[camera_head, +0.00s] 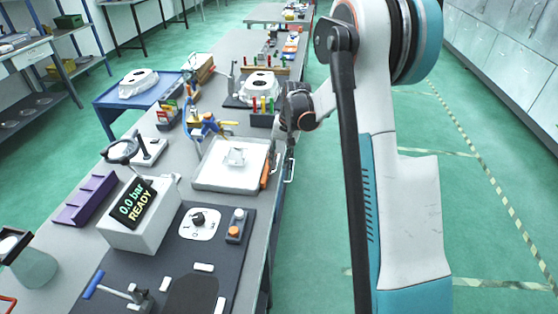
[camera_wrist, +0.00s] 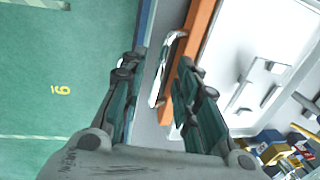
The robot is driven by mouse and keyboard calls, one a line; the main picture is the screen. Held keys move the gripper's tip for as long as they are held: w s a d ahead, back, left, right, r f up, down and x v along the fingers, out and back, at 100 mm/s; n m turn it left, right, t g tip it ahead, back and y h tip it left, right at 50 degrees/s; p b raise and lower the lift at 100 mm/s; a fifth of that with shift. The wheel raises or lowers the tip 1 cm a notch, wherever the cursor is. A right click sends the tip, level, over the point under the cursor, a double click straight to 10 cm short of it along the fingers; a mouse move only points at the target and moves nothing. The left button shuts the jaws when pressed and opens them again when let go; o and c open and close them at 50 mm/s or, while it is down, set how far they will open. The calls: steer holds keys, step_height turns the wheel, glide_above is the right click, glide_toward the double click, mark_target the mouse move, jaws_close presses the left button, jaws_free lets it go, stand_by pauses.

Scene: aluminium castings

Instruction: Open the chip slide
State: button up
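The chip slide appears to be the orange-fronted piece (camera_head: 266,174) on the right side of a white tray-like unit (camera_head: 228,180) at the bench edge. A metal bar handle (camera_head: 290,172) stands out from it over the aisle. In the wrist view the orange front (camera_wrist: 198,35) runs along the white unit, and the handle (camera_wrist: 160,82) lies between my fingertips. My gripper (camera_wrist: 158,68) is open, one finger on each side of the handle, with a gap visible. In the head view my gripper (camera_head: 288,138) is just beyond the handle, partly hidden by its own wrist.
A grey box reading "0.0 bar READY" (camera_head: 133,205) and a dark panel with a knob (camera_head: 200,222) stand nearer on the bench. Coloured-handled tools (camera_head: 262,104) and a white casting (camera_head: 260,86) lie beyond. The green aisle floor (camera_head: 310,230) right of the bench is clear.

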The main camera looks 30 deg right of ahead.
steer(key=shift+f, duration=0.2)
jaws_close()
steer(key=s+d, duration=0.3)
steer(key=d, duration=0.2)
steer(key=shift+s+d, duration=0.25)
steer(key=shift+s, duration=0.1)
jaws_free()
step_height(320, 180, up, 12)
steer(key=s+d, duration=0.1)
steer(key=d, duration=0.1)
steer(key=shift+s, duration=0.15)
